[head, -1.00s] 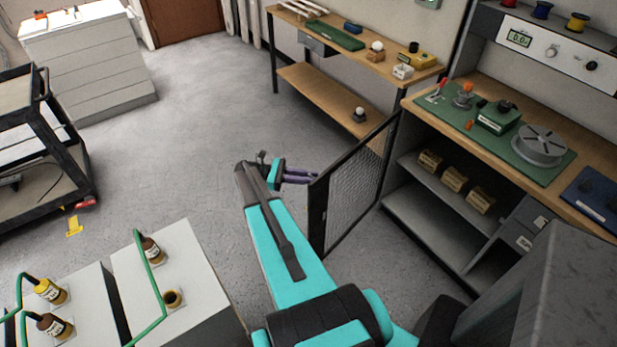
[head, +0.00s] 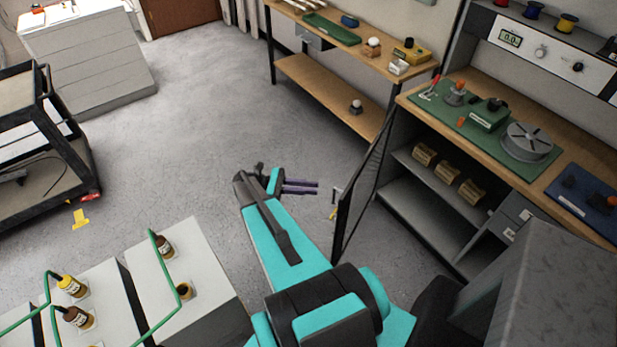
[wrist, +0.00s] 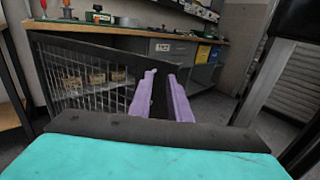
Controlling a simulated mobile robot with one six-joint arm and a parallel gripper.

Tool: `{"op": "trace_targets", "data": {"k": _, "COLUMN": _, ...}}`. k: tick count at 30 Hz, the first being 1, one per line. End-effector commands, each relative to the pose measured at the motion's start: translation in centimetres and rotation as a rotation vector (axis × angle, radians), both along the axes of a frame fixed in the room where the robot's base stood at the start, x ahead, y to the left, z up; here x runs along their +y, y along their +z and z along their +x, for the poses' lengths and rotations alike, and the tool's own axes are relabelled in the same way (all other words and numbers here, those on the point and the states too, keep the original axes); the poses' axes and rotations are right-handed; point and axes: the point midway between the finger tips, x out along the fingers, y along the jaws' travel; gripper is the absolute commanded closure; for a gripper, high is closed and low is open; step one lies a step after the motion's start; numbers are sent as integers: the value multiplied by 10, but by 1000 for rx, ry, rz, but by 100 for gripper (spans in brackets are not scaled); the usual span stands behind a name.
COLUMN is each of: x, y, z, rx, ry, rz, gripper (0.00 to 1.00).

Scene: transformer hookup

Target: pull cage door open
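The cage door (head: 364,190) is a dark-framed mesh panel standing swung out from the left end of the workbench, seen nearly edge-on in the head view. A small handle (head: 336,196) shows on its left face near the free edge. My gripper (head: 318,187) has two purple fingers with a gap between them, pointing right at the door. The tips are a short way left of the handle, apart from it. In the wrist view the mesh door (wrist: 85,78) lies behind and left of my open fingers (wrist: 163,72), with its free edge near them.
The workbench (head: 425,103) with shelves below stands right of the door. A wooden side table (head: 345,52) is behind. White transformer boxes (head: 190,262) with green leads are at front left, and a black cart (head: 70,140) at far left. Floor left of my gripper is clear.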

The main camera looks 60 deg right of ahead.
Motion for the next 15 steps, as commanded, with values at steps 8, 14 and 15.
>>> {"op": "trace_targets", "data": {"k": 8, "x": 28, "y": 3, "z": -26, "rx": -1, "ry": 2, "rz": 3, "gripper": 83}}
{"op": "trace_targets", "data": {"k": 14, "x": 42, "y": 1, "z": -38, "rx": -4, "ry": 3, "rz": 5, "gripper": 83}}
{"op": "trace_targets", "data": {"k": 15, "x": 43, "y": 1, "z": -40, "rx": -5, "ry": 3, "rz": 5, "gripper": 83}}
